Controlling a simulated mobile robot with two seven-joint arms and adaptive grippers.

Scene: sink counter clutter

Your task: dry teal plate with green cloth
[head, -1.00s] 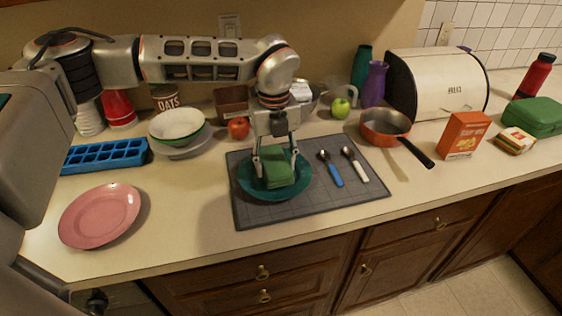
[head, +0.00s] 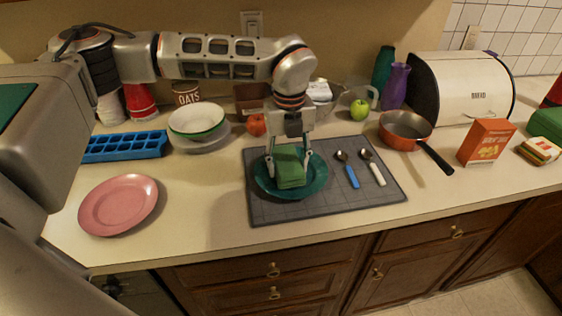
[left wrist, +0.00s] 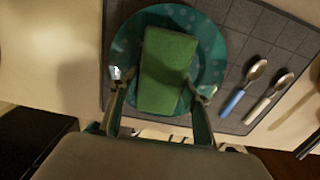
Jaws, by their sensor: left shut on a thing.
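The teal plate (head: 314,178) lies on the grey mat (head: 343,204). In the left wrist view the plate (left wrist: 128,48) shows pale spots at its upper left and along its top. My left gripper (head: 290,170) points down over the plate and is shut on the green cloth (head: 291,167), a folded block. The cloth (left wrist: 166,70) sits over the middle of the plate and hides that part. In the wrist view the left gripper's fingers (left wrist: 160,90) stand on either side of the cloth. Whether the cloth touches the plate is hard to tell. My right gripper is not in view.
A blue-handled spoon (head: 347,170) and a white-handled spoon (head: 374,168) lie right of the plate.

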